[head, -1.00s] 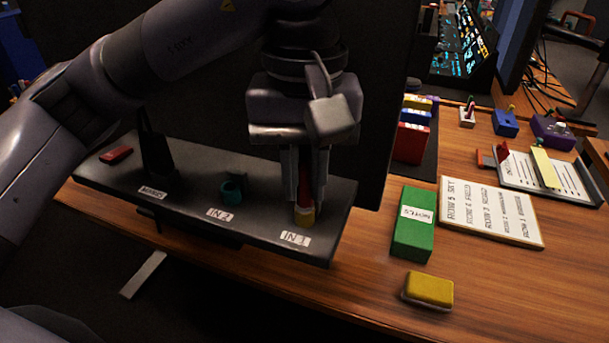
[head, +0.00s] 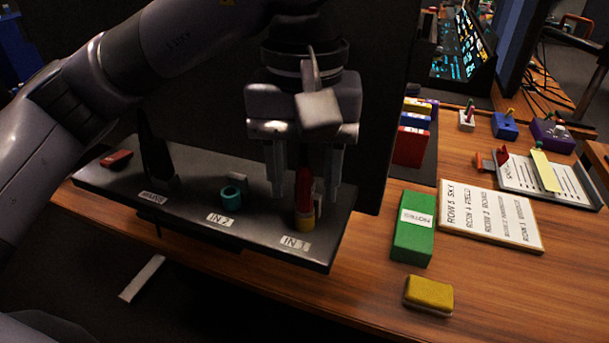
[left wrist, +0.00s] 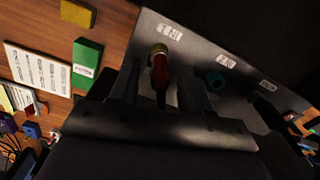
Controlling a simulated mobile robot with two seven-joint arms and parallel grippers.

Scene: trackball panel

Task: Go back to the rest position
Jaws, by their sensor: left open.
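My left gripper (head: 306,190) is open above the dark panel (head: 120,185), with its two fingers on either side of a red plug. The red plug (head: 304,188) stands upright in the yellow-ringed socket (head: 304,221) by the IN 1 label, and a gap shows between it and the left finger. In the left wrist view the red plug (left wrist: 160,72) stands between the open fingers (left wrist: 157,88). My right gripper is not in view.
A teal ring (head: 231,197) sits by the IN 2 label, and a red block (head: 116,158) lies at the panel's far left. A green box (head: 413,230), a yellow block (head: 429,292) and a lettered board (head: 490,214) lie on the wooden table to the right. A dark screen stands behind the gripper.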

